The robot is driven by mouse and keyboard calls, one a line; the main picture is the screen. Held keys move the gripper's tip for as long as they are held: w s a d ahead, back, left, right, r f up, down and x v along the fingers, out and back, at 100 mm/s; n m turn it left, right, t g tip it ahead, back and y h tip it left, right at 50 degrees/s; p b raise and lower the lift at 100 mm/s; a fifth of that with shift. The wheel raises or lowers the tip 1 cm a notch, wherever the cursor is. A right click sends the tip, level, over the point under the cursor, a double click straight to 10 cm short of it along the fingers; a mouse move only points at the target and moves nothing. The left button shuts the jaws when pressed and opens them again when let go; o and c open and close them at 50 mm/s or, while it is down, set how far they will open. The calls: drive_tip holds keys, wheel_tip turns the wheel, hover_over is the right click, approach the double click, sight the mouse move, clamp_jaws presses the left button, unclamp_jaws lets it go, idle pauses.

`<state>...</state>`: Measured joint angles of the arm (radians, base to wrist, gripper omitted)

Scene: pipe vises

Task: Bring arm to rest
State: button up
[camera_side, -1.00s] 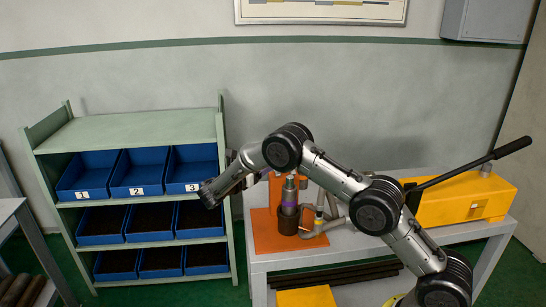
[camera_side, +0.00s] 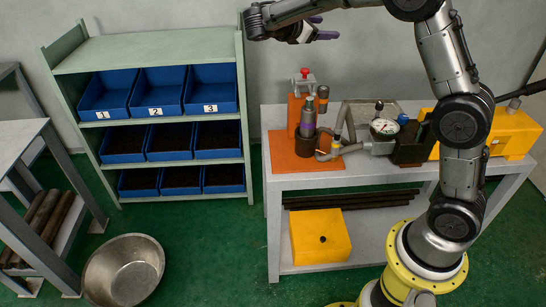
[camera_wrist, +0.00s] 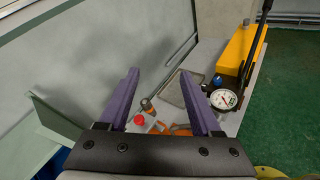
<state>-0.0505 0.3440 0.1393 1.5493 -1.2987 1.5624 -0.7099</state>
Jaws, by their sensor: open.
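My gripper (camera_side: 325,27) is high in the side view, above the workbench (camera_side: 375,172), with its purple fingers pointing right. In the wrist view its two fingers (camera_wrist: 159,72) stand apart with nothing held between them. My arm is raised and bent over the right side of the bench. Below the gripper, an orange vise stand with a red knob (camera_side: 305,72) and a dark upright cylinder (camera_side: 308,117) stand on an orange base plate (camera_side: 283,155). The red knob shows in the wrist view (camera_wrist: 139,120), lower left between the fingers.
A green shelf (camera_side: 160,50) with blue bins (camera_side: 160,90) stands left of the bench. A round gauge (camera_side: 384,126) and a yellow pump (camera_side: 508,130) are on the bench's right. A yellow box (camera_side: 320,238) is on its lower shelf. A metal bowl (camera_side: 124,270) sits on the floor.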

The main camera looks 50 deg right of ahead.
drive_tip(key=s+a+m+t+y, duration=0.1)
drive_tip(key=s+a+m+y, duration=0.25)
drive_tip(key=s, duration=0.65)
drive_tip(key=s+a+m+t+y, duration=0.2)
drive_tip(key=s+y, duration=0.2)
drive_tip(key=s, duration=0.5)
drive_tip(key=s+a+f+m+t+y, duration=0.1)
drive_tip(key=s+a+f+m+y, duration=0.2)
drive_tip(key=a, duration=0.3)
drive_tip(key=s+a+f+m+t+y, duration=0.2)
drive_tip(key=s+a+f+m+y, duration=0.2)
drive_tip(key=a+f, duration=0.2)
drive_tip(key=shift+s+a+f+t+y, duration=0.3)
drive_tip(key=shift+s+a+y, duration=0.1)
drive_tip(key=shift+a, duration=0.4)
drive_tip(key=shift+c, duration=0.3)
